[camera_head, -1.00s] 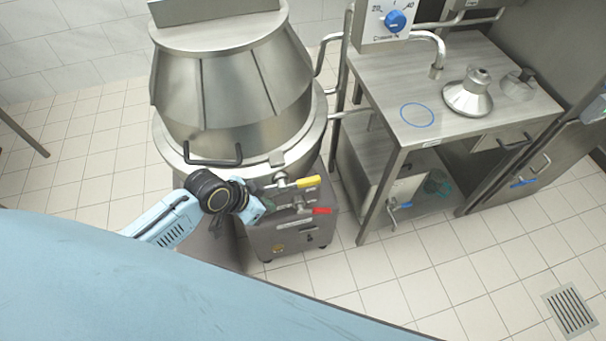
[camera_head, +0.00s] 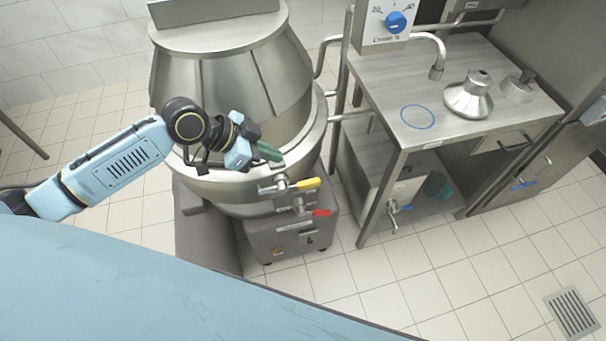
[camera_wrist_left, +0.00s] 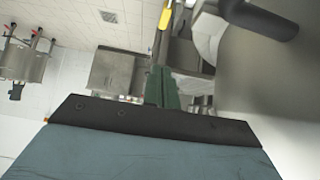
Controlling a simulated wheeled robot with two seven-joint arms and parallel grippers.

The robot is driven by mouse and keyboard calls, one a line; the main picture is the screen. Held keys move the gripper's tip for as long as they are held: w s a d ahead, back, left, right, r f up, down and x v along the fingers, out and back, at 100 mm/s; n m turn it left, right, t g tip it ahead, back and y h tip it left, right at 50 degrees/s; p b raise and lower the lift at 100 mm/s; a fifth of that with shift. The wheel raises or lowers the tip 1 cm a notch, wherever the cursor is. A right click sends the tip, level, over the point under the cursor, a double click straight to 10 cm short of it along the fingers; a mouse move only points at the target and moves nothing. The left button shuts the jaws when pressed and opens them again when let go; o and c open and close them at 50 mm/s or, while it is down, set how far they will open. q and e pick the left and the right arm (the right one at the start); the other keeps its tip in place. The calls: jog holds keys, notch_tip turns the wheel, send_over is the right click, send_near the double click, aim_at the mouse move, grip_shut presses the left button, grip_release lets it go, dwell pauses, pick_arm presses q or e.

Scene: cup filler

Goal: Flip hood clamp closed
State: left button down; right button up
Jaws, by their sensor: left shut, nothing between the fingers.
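The steel kettle (camera_head: 270,185) carries a conical hood (camera_head: 240,75). My left gripper (camera_head: 270,152) is at the front right of the kettle's rim, where the small metal hood clamp sits. The green fingers are shut and empty. The gripper and its fingers hide most of the clamp, so I cannot tell its position or whether they touch it. In the left wrist view the closed green fingers (camera_wrist_left: 162,86) point away from the camera, beside the pale kettle wall (camera_wrist_left: 265,85). My right gripper is not in view.
A yellow-handled valve (camera_head: 307,183) and a red-handled valve (camera_head: 321,211) stick out below the rim. A steel table (camera_head: 440,75) with a tap stands to the right. The tiled floor (camera_head: 400,270) in front is free.

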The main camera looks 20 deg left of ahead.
pick_arm(q)
jog(key=b, duration=0.1)
send_over(314, 180)
jog(key=s+a, duration=0.2)
jog(key=a, duration=0.1)
jog(key=f, duration=0.7)
jog(key=shift+w+d, duration=0.1)
jog(key=shift+d, duration=0.15)
notch_tip(314, 180, down, 3)
jog(key=shift+d+r+b, duration=0.1)
jog(key=shift+r+b, duration=0.1)
jog(key=shift+b, duration=0.15)
jog(key=shift+f, duration=0.75)
